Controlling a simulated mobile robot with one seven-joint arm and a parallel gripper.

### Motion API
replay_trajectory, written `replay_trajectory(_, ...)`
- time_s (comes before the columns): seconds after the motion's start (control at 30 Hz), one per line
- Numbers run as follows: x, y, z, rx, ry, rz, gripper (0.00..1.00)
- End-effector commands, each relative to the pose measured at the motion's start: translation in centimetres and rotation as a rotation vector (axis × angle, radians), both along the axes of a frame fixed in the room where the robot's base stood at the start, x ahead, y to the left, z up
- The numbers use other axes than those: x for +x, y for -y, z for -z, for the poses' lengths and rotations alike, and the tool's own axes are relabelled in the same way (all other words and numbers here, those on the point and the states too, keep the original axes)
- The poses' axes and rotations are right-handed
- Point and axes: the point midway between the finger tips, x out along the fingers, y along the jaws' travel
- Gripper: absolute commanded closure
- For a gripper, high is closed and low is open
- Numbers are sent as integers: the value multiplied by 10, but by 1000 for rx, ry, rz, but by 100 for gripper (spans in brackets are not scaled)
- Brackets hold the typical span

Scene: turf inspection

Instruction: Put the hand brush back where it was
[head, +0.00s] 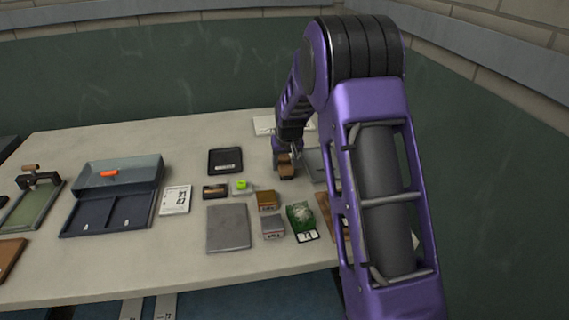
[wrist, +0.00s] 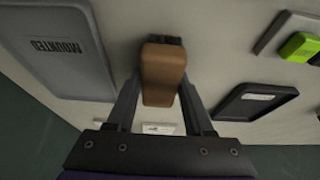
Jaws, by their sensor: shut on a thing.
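The hand brush (head: 286,167) shows a brown wooden body in the head view, at the right part of the table. In the wrist view the brush (wrist: 162,75) has a rounded brown body with dark bristles at its far end. My gripper (head: 287,152) is shut on it; in the wrist view the two fingers (wrist: 160,90) stand on either side of the brown body. Whether the bristles touch the table cannot be told. The grey tray lettered MOUNTED (wrist: 62,45) lies to the left of the brush in the wrist view, and the black tray (wrist: 255,102) lies to the right.
On the table (head: 150,262) are a grey slab (head: 228,229), small boxes (head: 268,200), a green bag (head: 299,216), a card (head: 175,200) and a bright green item (head: 242,184). A compartment tray (head: 105,217) stands left. Bare tabletop lies behind the compartment tray. My arm hides the right end.

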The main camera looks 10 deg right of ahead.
Motion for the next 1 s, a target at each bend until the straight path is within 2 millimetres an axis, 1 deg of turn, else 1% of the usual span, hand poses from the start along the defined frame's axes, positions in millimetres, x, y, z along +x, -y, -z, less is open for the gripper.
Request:
replay_trajectory(0.1, 0, 0, 5, 0, 0, 0, 92)
replay_trajectory(0.13, 0, 0, 4, 0, 0, 0, 44)
replay_trajectory(0.27, 0, 0, 3, 0, -1, 0, 21)
replay_trajectory(0.3, 0, 0, 3, 0, -1, 0, 18)
replay_trajectory(0.57, 0, 0, 3, 0, -1, 0, 18)
replay_trajectory(0.67, 0, 0, -4, 0, 0, 0, 18)
replay_trajectory(0.77, -5, 0, -15, 0, 1, 0, 18)
replay_trajectory(1.0, -25, 0, -65, 0, 3, 0, 18)
